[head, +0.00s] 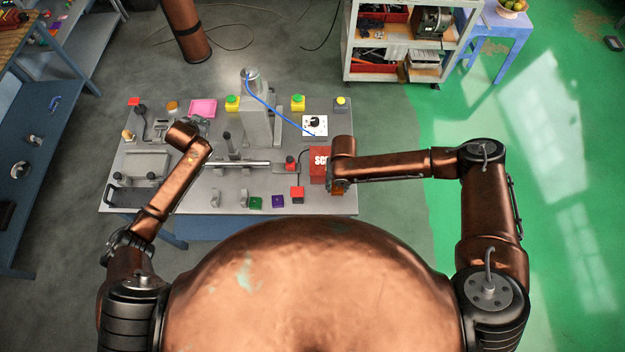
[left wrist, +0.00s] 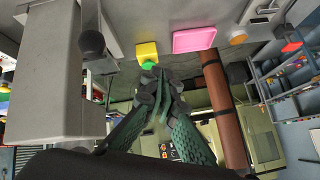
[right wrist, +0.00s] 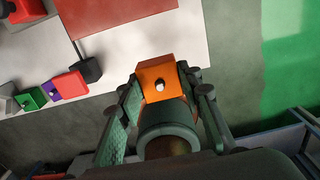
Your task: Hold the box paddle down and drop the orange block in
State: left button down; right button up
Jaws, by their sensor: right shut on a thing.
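The orange block (right wrist: 156,76), with a small pale round spot on its face, is held between the fingers of my right gripper (right wrist: 162,92). In the head view the orange block (head: 337,191) shows below my right wrist, right of the red box (head: 318,165). The red box has white letters, partly covered by my arm. A black pad on a thin rod (right wrist: 88,70) beside the red box may be its paddle; I cannot be sure. My left gripper (left wrist: 160,88) has its fingertips together, empty, over the table's back left, near a pink pad (left wrist: 194,38).
Green (head: 255,203), purple (head: 278,201) and red (head: 297,195) blocks lie along the table's front edge. A grey column (head: 257,112) with a blue cable stands mid-table. A metal bar (head: 235,164) and a red knob (head: 291,160) lie left of the box.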

pick_arm(q)
jog(key=s+d+g+h, duration=0.1)
jog(key=d+g+h, duration=0.1)
jog(key=d, duration=1.1)
jog(key=m+g+y, duration=0.1)
jog(key=m+g, duration=0.1)
jog(key=g, duration=0.5)
send_over(297, 191)
notch_tip(297, 191, down, 3)
jog(key=shift+f, duration=3.45)
jog(key=shift+f, duration=0.15)
jog(key=shift+f, duration=0.45)
